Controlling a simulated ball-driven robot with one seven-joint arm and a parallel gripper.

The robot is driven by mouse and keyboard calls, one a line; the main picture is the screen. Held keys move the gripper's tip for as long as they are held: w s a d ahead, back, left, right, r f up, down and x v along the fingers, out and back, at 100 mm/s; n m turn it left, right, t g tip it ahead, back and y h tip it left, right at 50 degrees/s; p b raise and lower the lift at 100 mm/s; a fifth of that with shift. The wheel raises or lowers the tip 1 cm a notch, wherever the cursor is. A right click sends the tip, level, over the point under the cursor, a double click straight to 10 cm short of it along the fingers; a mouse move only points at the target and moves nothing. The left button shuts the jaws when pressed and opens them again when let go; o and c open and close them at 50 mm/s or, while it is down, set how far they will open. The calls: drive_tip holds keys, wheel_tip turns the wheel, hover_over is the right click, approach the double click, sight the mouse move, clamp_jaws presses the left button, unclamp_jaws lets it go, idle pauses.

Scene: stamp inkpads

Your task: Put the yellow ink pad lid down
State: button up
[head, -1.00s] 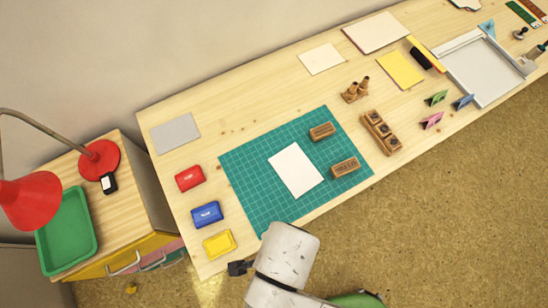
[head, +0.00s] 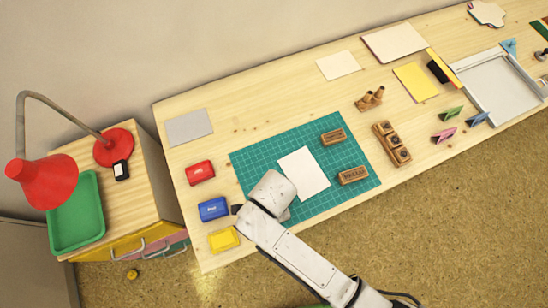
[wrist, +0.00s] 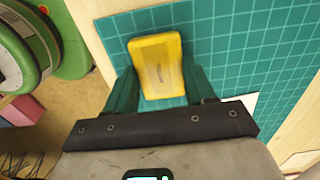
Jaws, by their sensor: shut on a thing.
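In the wrist view the yellow ink pad lid (wrist: 157,58) sits between the two green fingers of my gripper (wrist: 158,78). My gripper is shut on it, above the green cutting mat (wrist: 232,45). In the head view my arm hides the held lid and most of the gripper; only a dark part of the gripper (head: 237,209) shows beside the blue pad. A yellow ink pad base (head: 224,240) lies near the table's front left corner, left of the mat (head: 322,195). How high the lid is above the mat is unclear.
A blue ink pad (head: 213,209) and a red one (head: 201,173) lie behind the yellow base. White paper (head: 304,172) and two wooden stamps (head: 333,136) lie on the mat. A grey sheet (head: 188,127) is at the back left. The mat's far left part is clear.

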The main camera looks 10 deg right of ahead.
drive_tip(key=shift+f, duration=0.3)
drive_tip(key=shift+f, duration=0.1)
drive_tip(key=o, duration=1)
wheel_tip(320, 180, up, 12)
drive_tip(key=shift+r, duration=0.15)
drive_tip(key=s+d+n, duration=0.2)
drive_tip(key=d+n, duration=0.2)
drive_tip(key=d, duration=0.4)
drive_tip(key=s+d+n, duration=0.3)
drive_tip(key=d+n, duration=0.2)
drive_tip(key=d, duration=0.4)
drive_tip(key=s+d+n+t, duration=0.1)
drive_tip(key=s+d+n, duration=0.1)
drive_tip(key=d+n, duration=0.3)
drive_tip(key=shift+s+d, duration=0.15)
drive_tip(key=shift+d, duration=0.75)
drive_tip(key=shift+s+d, duration=0.15)
drive_tip(key=shift+d, duration=0.7)
